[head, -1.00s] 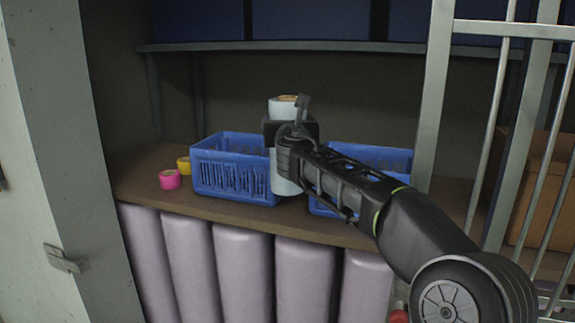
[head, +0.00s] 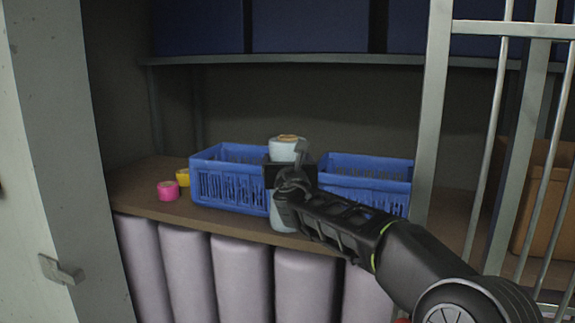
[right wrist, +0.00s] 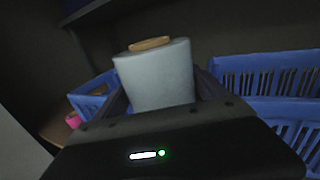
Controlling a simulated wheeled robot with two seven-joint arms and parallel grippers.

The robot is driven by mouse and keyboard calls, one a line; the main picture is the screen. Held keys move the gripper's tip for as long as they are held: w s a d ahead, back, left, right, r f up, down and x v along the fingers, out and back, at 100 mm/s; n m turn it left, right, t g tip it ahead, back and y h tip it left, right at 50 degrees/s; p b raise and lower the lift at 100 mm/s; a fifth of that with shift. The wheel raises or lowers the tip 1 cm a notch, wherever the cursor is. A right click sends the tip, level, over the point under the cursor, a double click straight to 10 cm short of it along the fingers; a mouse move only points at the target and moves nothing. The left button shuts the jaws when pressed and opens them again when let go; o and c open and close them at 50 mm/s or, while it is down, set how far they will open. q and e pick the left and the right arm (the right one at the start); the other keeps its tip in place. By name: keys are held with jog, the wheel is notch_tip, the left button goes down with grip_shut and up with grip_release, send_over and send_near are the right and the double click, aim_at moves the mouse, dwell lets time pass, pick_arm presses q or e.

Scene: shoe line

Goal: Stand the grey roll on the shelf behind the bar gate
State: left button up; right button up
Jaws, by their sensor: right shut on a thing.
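The grey roll (head: 287,149) is upright, pale grey with a tan core at its top. My right gripper (head: 290,177) is shut around its middle, and the gripper hides that part. The roll's lower end shows below the gripper, at the front edge of the shelf (head: 240,225); I cannot tell whether it touches the board. In the right wrist view the roll (right wrist: 157,75) stands between the fingers, leaning slightly in the picture. The bar gate (head: 436,110) is at the right, with the right arm passing in front of its lower part. My left gripper is not in view.
A blue crate (head: 230,190) stands left of the roll and another blue crate (head: 365,180) right of it. A pink roll (head: 168,191) and a yellow roll (head: 183,177) sit at the left. Lilac padded rolls (head: 245,275) stand below. A cardboard box (head: 540,205) is behind the gate bars.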

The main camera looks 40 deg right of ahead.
jog(key=o, duration=2)
jog(key=shift+s+a, duration=0.1)
jog(key=b+v, duration=0.3)
jog(key=v, duration=0.9)
